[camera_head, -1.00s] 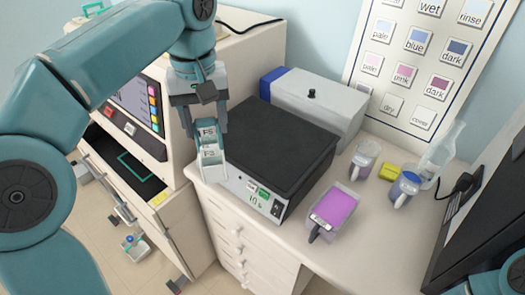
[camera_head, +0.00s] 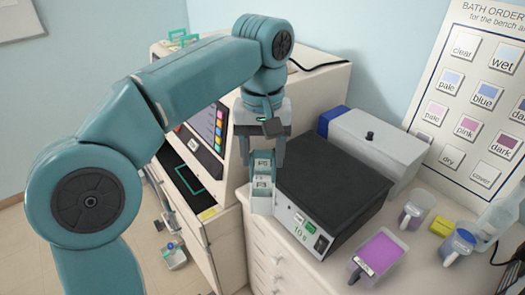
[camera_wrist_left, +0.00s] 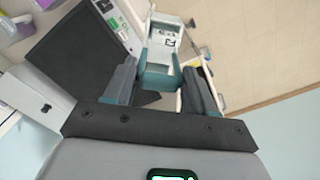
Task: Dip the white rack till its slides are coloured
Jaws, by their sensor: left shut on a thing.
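My left gripper (camera_head: 260,157) points down and is shut on the white rack (camera_head: 262,200), a small pale holder with printed labels on its upper faces and a teal upper part. The rack hangs upright beside the left front corner of the black-topped device. In the left wrist view the rack (camera_wrist_left: 162,48) shows between the two fingers (camera_wrist_left: 158,88). The colour of its slides cannot be made out. A bath of pink-purple liquid (camera_head: 381,254) stands on the bench, to the right of the rack and apart from it. My right gripper is not in view.
The black-topped device (camera_head: 330,185) with a green display lies between rack and bath. A grey box (camera_head: 375,145) stands behind it. A clear jug (camera_head: 416,208), yellow block (camera_head: 441,227) and blue-filled jug (camera_head: 458,243) stand at right. A bath-order chart (camera_head: 475,100) hangs behind.

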